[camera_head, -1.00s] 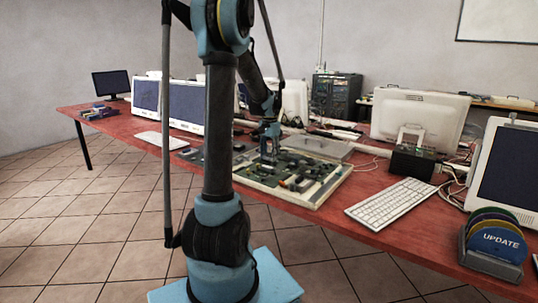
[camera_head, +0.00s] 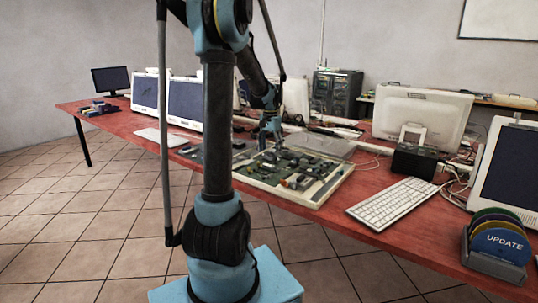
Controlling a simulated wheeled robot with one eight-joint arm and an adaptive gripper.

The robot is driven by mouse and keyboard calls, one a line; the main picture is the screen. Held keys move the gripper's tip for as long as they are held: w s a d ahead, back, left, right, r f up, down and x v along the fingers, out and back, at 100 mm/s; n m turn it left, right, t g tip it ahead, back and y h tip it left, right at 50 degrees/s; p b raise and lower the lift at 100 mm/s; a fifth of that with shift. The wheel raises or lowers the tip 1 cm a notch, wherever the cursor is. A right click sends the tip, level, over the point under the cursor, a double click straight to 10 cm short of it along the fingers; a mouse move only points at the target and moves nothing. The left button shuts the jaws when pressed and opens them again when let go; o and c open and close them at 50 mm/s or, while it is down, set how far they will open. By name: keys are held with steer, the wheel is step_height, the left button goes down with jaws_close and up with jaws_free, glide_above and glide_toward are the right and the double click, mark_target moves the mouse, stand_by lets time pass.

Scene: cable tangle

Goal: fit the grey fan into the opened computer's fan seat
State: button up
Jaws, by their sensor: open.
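The opened computer (camera_head: 318,194) lies flat on the red table, its pale frame around green boards and small parts. My gripper (camera_head: 270,146) is over the back left part of it, pointing down, with its fingers apart. I see nothing held between them, though they are small in this view. I cannot pick out the grey fan or the fan seat among the small parts. My own arm hides part of the table left of the computer.
A white keyboard (camera_head: 392,204) and a black box (camera_head: 415,160) are to the right. A disc rack (camera_head: 495,262) stands at the right front. White monitors (camera_head: 425,115) stand behind. A dark mat (camera_head: 192,152) shows left of my arm.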

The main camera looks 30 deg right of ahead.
step_height(320, 180, up, 10)
stand_by(0.4)
steer(key=shift+f, duration=0.1)
step_height(320, 180, up, 6)
stand_by(0.9)
stand_by(0.4)
